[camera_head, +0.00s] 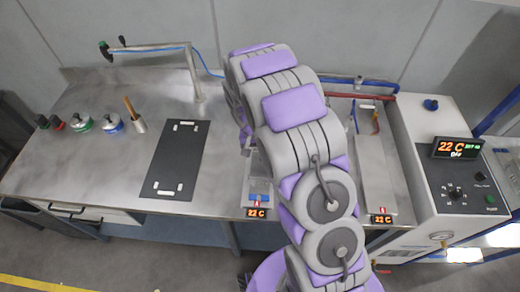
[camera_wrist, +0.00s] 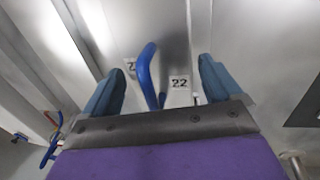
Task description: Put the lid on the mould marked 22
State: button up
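In the wrist view my gripper (camera_wrist: 160,66) is open, with its two blue-grey fingers wide apart. A curved blue handle (camera_wrist: 146,70) stands between the fingers, nearer the left one. I cannot tell whether it belongs to the lid or whether a finger touches it. A white tag marked 22 (camera_wrist: 180,82) shows beside the handle, on a pale metal surface. A second tag (camera_wrist: 130,66) is partly hidden by the handle. In the head view my arm hides the gripper and the middle of the bench. The lid and mould cannot be told apart clearly.
The steel bench (camera_head: 95,150) carries a black mat (camera_head: 177,165), a bent metal stand (camera_head: 193,75) and several small items at left. A long metal block (camera_head: 375,180) lies right of my arm. A control box (camera_head: 455,170) stands at the right end.

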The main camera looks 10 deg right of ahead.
jog(key=shift+o, duration=0.6)
jog(key=w+a+r+p, duration=0.1)
jog(key=a+r, duration=0.2)
jog(key=r, duration=1.4)
jog(key=shift+w+a+p, duration=0.15)
jog(key=shift+p, duration=0.15)
jog(key=s+d+r+n+b, duration=0.1)
jog(key=s+d+r, duration=0.15)
jog(key=s, duration=0.65)
jog(key=s+d+r+b, duration=0.1)
jog(key=s+r, duration=0.3)
jog(key=s, duration=0.5)
jog(key=s+f+n+g+y+b, duration=0.1)
jog(key=s+n+y, duration=0.1)
jog(key=s, duration=1.5)
jog(key=shift+s+n, duration=0.3)
jog(key=shift+s, duration=0.1)
